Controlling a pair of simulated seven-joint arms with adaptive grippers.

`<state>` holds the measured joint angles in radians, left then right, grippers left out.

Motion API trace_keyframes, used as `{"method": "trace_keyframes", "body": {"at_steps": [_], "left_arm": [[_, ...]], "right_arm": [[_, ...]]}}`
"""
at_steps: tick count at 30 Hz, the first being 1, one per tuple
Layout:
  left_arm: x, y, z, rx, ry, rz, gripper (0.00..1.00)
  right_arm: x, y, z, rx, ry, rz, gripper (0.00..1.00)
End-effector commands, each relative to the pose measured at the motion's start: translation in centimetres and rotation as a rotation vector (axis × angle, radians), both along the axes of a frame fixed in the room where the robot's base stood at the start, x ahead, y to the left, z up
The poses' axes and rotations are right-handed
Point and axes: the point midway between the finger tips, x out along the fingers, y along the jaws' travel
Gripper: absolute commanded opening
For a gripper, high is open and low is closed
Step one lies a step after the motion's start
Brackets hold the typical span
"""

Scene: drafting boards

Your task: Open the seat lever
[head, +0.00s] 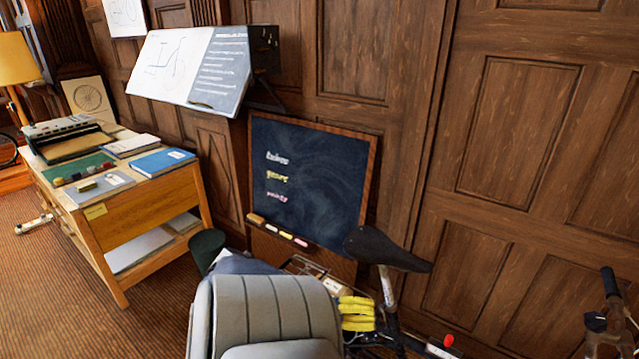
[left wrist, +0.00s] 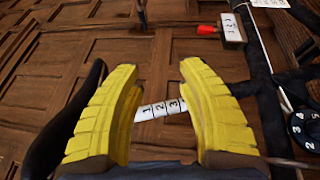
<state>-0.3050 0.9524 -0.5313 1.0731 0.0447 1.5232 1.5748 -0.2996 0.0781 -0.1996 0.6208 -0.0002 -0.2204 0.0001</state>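The bicycle's black saddle (head: 385,248) sits on a silver seat post (head: 388,288), right of centre in the head view. A red-tipped piece (head: 441,345) with a white part shows low, right of the post. In the left wrist view a red-ended piece with a numbered white label (left wrist: 230,28) is at the upper right. I cannot tell for certain which part is the seat lever. My left gripper (head: 357,312), with yellow fingers, is just left of the post. In the left wrist view it is open (left wrist: 158,68), with a white numbered strip (left wrist: 160,111) visible between the fingers. My right gripper is not in view.
A chalkboard (head: 315,190) leans on the panelled wall behind the bicycle. A wooden desk (head: 150,205) with books stands left, below a tilted drafting board (head: 190,68). A handlebar (head: 610,300) is at far right. A numbered dial (left wrist: 303,128) is near the right finger.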

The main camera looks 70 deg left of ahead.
Motion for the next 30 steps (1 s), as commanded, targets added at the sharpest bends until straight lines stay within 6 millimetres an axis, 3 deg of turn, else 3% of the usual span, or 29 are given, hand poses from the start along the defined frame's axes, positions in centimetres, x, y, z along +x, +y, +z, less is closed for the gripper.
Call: {"method": "trace_keyframes", "body": {"at_steps": [30], "left_arm": [[-5.5, 2.1, -1.9, 0.002, 0.006, 0.0, 0.38]], "right_arm": [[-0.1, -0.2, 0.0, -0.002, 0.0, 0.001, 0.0]]}}
